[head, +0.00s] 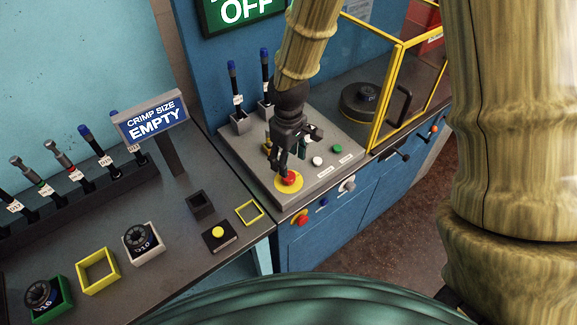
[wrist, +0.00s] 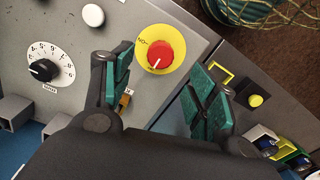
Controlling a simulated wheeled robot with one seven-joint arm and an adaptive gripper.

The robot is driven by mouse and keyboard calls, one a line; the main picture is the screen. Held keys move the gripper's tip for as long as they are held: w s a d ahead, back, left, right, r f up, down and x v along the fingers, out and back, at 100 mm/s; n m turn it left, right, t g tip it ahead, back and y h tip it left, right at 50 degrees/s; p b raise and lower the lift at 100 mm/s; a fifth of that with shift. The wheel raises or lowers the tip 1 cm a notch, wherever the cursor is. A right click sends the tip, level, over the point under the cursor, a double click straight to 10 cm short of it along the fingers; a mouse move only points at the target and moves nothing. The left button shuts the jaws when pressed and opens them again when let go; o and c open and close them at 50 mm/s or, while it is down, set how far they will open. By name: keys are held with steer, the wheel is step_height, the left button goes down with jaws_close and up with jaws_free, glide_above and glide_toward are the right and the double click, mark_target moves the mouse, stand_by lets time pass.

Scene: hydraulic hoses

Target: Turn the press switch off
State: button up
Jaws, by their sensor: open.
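A red knob or button (head: 289,178) on a yellow round plate sits at the front of the grey control panel (head: 331,170). In the wrist view the red knob (wrist: 160,55) shows between and beyond the fingers, with lettering on its yellow plate (wrist: 178,38). My gripper (head: 291,165) is over the panel, just above the red knob; its teal fingers (wrist: 162,72) are open with nothing between them. I cannot tell whether they touch the knob. A small orange lever (wrist: 124,101) with a tag is beside the left finger. No label names the press switch.
A sign (head: 245,12) reading "OFF" hangs above. White (head: 317,161) and green (head: 337,148) buttons and a black dial (wrist: 44,70) are on the panel. Blue-tipped levers (head: 266,75) stand behind; a yellow-framed guard (head: 398,85) is right. The left bench holds a "CRIMP SIZE EMPTY" sign (head: 153,119).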

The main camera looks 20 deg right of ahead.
steer(key=shift+r, duration=2.7)
